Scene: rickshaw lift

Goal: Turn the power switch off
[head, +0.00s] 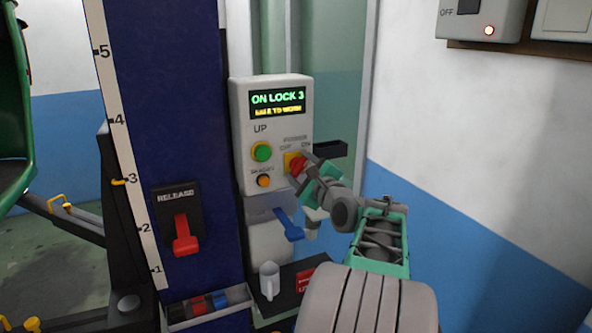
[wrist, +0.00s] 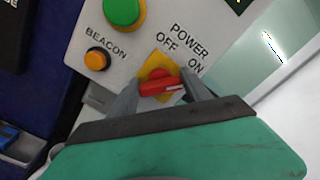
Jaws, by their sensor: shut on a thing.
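The power switch is a red rotary knob (wrist: 158,87) on a yellow plate (wrist: 155,64), on the front of the grey control box (head: 240,120). The labels OFF and ON stand above it, and the knob's white mark points right, toward the ON side. In the head view the red knob (head: 297,166) is partly covered by my gripper (head: 304,172). In the wrist view my gripper (wrist: 162,84) has one finger on each side of the knob and is shut on it.
A green UP button (head: 261,151) and an orange BEACON button (head: 263,181) sit left of the switch. The display reads ON LOCK 3. A blue lever (head: 291,229) hangs below the box. A red release lever (head: 185,238) is on the blue column.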

